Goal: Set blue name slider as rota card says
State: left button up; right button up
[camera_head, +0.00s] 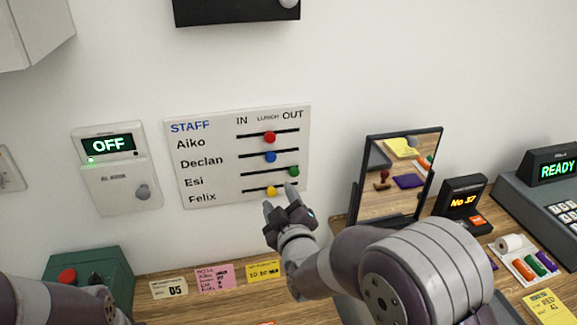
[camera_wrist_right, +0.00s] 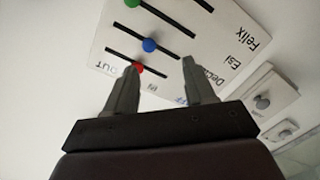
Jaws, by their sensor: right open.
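The white staff board (camera_head: 215,150) hangs on the wall with rows for Aiko, Declan, Esi and Felix and columns IN, LUNCH and OUT. The blue slider (camera_head: 271,157) is on Declan's row, about mid-slot under LUNCH. In the right wrist view the blue slider (camera_wrist_right: 150,45) shows beyond and between the fingertips. My right gripper (camera_head: 280,197) is open and empty, in front of the board's lower part near Felix's row. Its fingers (camera_wrist_right: 160,66) are apart. A pink card (camera_head: 214,277) with several written lines lies on the counter, its text too small to read. My left gripper is out of view.
The red slider (camera_head: 270,137) is mid-slot, the green slider (camera_head: 294,171) at the OUT end, the yellow slider (camera_head: 271,191) about mid-slot near my fingers. A framed mirror (camera_head: 362,180) stands right of the board. A white OFF box (camera_head: 118,185) is left.

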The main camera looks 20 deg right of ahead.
aim_at(271, 159)
jog(key=shift+n+t, duration=0.4)
jog(key=w+p, duration=0.1)
jog(key=w, duration=0.2)
jog(key=w+r+p, duration=0.1)
jog(key=w, duration=0.6)
jog(key=shift+w+d+r+p, duration=0.3)
jog(key=shift+w+d+p, duration=0.05)
jog(key=shift+d+p, duration=0.05)
jog(key=shift+w+d, duration=0.2)
jog(key=shift+w, duration=0.4)
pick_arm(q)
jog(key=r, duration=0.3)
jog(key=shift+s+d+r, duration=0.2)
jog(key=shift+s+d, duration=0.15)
pick_arm(e)
jog(key=shift+w+a, duration=0.1)
